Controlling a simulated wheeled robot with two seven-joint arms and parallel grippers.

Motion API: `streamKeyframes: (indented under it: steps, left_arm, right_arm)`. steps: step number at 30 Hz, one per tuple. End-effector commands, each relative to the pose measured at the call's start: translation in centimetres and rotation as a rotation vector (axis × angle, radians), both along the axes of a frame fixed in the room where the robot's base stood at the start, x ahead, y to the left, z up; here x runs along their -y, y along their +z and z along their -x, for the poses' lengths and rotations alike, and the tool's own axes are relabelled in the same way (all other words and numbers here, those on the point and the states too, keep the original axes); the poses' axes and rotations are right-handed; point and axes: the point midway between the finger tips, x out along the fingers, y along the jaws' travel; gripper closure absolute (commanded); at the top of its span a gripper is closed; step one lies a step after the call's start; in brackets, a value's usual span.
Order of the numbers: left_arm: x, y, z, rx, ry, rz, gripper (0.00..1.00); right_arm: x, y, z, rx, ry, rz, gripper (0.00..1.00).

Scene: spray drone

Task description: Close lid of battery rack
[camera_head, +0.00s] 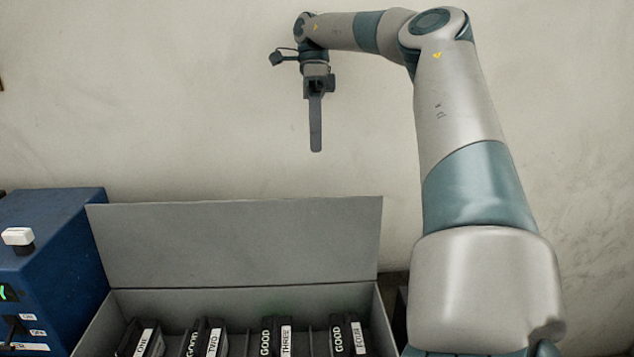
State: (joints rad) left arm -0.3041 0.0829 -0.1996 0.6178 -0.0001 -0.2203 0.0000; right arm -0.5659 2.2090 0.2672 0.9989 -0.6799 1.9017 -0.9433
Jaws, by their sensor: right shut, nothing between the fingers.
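The battery rack (100,322) is a grey box at the bottom of the head view, and its front is cut off by the frame. Its lid (235,242) stands open, raised at the back edge. Several black batteries (285,338) sit inside, with labels such as ONE, TWO and THREE, and some read GOOD. My right gripper (316,148) hangs above the lid's top edge, pointing down, with its fingers shut and empty. It appears apart from the lid. My left gripper is not in view.
A blue box (55,245) with a white switch (17,236) on top stands close to the left of the rack. A pale wall (180,100) rises behind. My right arm fills the right side, over a dark object beside the rack.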

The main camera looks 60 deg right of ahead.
Motion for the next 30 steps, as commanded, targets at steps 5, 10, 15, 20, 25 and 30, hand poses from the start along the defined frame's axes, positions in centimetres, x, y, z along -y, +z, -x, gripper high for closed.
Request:
streamKeyframes:
  steps: [5, 10, 15, 20, 25, 30]
  left_arm:
    - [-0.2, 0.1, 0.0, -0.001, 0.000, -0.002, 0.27]
    - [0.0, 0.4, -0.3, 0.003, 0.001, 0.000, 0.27]
    - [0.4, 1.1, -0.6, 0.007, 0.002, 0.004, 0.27]
    - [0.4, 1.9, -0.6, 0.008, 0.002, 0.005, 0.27]
    - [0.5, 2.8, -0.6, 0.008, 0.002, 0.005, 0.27]
    - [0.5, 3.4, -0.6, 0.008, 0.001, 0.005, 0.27]
  right_arm:
    - [-0.1, -0.3, 0.1, -0.002, -0.001, 0.000, 1.00]
    - [-0.4, -1.3, 0.4, -0.002, 0.001, -0.002, 1.00]
    - [-1.0, -2.9, 0.9, -0.001, 0.001, -0.003, 1.00]
    - [-1.8, -4.9, 1.5, -0.002, 0.002, -0.004, 1.00]
    - [-2.5, -7.0, 2.1, -0.002, 0.001, -0.003, 1.00]
    - [-3.0, -8.6, 2.4, -0.002, 0.001, -0.001, 1.00]
